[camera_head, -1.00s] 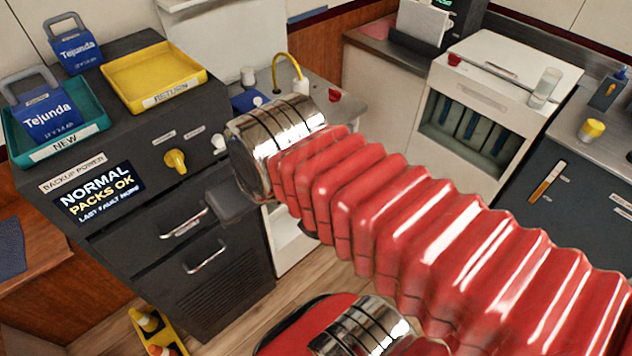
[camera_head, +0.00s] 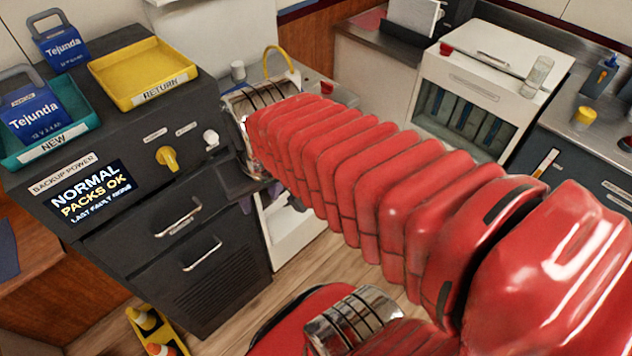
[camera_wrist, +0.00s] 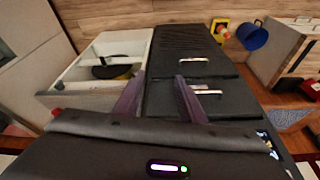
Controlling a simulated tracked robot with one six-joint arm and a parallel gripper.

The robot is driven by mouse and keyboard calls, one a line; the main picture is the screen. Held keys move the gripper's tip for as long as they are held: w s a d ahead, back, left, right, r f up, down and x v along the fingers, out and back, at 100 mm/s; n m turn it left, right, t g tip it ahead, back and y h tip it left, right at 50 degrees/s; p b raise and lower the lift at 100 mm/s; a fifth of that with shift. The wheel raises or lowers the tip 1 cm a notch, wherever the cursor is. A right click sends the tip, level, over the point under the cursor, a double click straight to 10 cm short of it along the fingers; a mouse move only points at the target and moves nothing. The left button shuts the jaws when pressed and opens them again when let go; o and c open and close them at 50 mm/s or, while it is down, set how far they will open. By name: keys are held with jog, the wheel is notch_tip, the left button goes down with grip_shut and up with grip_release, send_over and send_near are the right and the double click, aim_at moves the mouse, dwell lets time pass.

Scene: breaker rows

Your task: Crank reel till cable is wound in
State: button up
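My gripper (camera_wrist: 160,98) is open, its two purple fingers apart with nothing between them in the wrist view. In the head view my red arm and its metal cuff hide most of it. A dark round thing with a yellow edge (camera_wrist: 116,71), which may be the reel, sits inside an open white cabinet (camera_wrist: 88,101) to the left of the fingers. I cannot make out a crank on it. A yellow cable-like loop (camera_head: 278,53) rises from the counter behind my arm. I cannot tell whether it joins the reel.
A dark backup-power cabinet (camera_head: 150,285) with handles stands beside the white one. It bears a yellow return tray (camera_head: 118,101) and a teal tray (camera_head: 85,130) with a blue battery pack (camera_head: 38,118). A yellow stand with cones (camera_head: 150,322) is on the floor.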

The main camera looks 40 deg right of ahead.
jog(key=w+d+f+m+t+y, duration=0.1)
jog(key=d+f+m+y, duration=0.5)
jog(key=f, duration=0.5)
jog(key=w+d+f+m+t+y, duration=0.15)
jog(key=d+f+m, duration=0.25)
jog(key=f+m, duration=0.55)
jog(key=w+d+f+m+t+y, duration=0.1)
jog(key=d+f+m+y, duration=0.35)
jog(key=f, duration=0.95)
jog(key=w+d+f+m+t+h, duration=0.2)
jog(key=d+f+m+t+h, duration=0.4)
jog(key=d+f+m+t, duration=0.3)
jog(key=w+d+m+t+h, duration=0.1)
jog(key=d+h, duration=0.3)
jog(key=d, duration=0.5)
jog(key=shift+w+d+t+h, duration=0.35)
jog(key=shift+h, duration=0.05)
jog(key=shift+w, duration=0.15)
jog(key=w, duration=1.3)
jog(key=shift+w+a, duration=0.2)
jog(key=shift+w, duration=0.05)
